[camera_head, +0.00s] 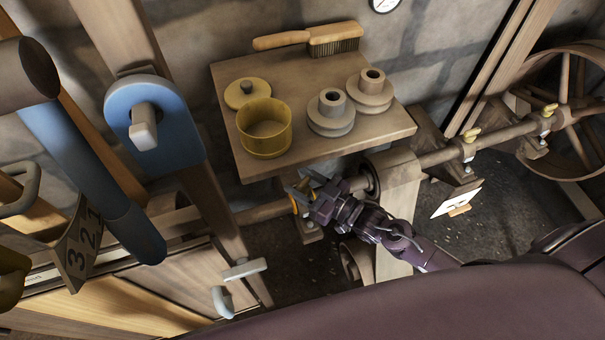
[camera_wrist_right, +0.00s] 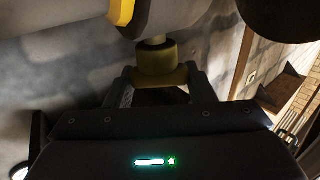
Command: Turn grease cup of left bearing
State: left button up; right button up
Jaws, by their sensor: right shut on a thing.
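The left bearing (camera_head: 309,232) sits on the shaft below the shelf, partly hidden by my right gripper (camera_head: 308,190). Its small yellow grease cup (camera_wrist_right: 157,58) stands on a short stem in the right wrist view. My right gripper (camera_wrist_right: 160,82) is shut on that cup, with one finger on each side of it. In the head view the cup is mostly covered by the gripper. My left gripper is not in view.
A wooden shelf (camera_head: 390,127) just above my gripper holds a yellow pot (camera_head: 264,140), pulleys and a brush (camera_head: 310,38). A blue lever (camera_head: 75,150) stands left.

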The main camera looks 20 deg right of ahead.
jog(key=shift+s+a+r+m+t+h+p, duration=0.1)
jog(key=shift+r+m+t+h+p, duration=0.1)
jog(key=shift+m+t+h+p, duration=0.3)
jog(key=m+t+h, duration=0.1)
jog(key=m+h, duration=0.1)
jog(key=h, duration=0.1)
jog(key=shift+f+p, duration=0.1)
jog(key=shift+p, duration=0.25)
jog(key=shift+f+m+t+h, duration=0.1)
jog(key=shift+m+t+h, duration=0.5)
jog(key=shift+h, duration=0.5)
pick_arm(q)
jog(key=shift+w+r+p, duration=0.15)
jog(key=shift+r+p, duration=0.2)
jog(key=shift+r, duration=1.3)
pick_arm(e)
jog(key=shift+m+h, duration=1.4)
jog(key=shift+h, duration=0.6)
jog(key=o, duration=1)
